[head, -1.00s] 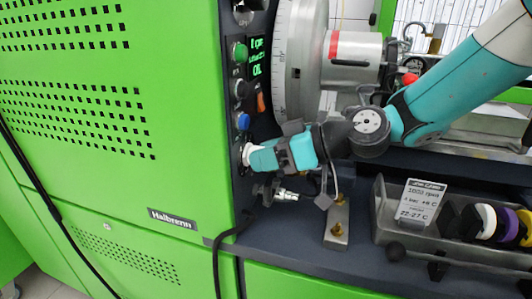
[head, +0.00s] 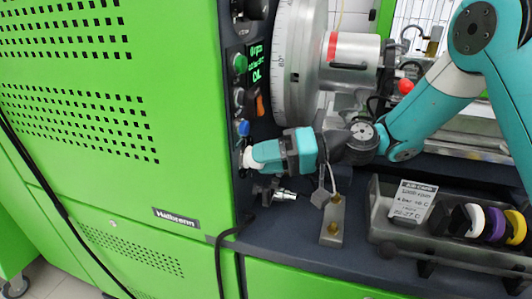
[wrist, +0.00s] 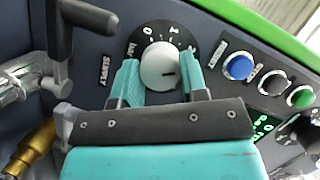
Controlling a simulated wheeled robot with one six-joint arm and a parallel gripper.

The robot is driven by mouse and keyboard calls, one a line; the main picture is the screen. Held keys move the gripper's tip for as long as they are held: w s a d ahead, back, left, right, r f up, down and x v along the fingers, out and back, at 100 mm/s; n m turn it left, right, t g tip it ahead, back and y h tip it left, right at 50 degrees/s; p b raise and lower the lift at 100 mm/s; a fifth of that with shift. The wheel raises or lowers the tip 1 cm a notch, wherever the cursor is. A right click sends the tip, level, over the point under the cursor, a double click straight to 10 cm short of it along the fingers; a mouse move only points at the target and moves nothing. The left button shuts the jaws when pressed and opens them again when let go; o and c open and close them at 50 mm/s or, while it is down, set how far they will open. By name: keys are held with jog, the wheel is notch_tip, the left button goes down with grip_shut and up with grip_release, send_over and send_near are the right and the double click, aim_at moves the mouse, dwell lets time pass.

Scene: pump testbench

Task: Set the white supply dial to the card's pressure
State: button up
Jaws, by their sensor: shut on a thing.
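In the head view my gripper (head: 250,157) reaches the panel's side, hiding most of the dial. The job card (head: 411,202) stands in the grey tray at the right; its small print is blurred.
Blue (wrist: 237,67), black (wrist: 272,80) and green (wrist: 301,97) buttons lie right of the dial, near a green-lit display (wrist: 265,127). A black-handled valve (wrist: 75,35) is close on the left. The tray (head: 385,235) also holds coloured rings.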

jog(key=shift+m, duration=0.5)
jog(key=o, duration=0.6)
jog(key=shift+o, duration=0.2)
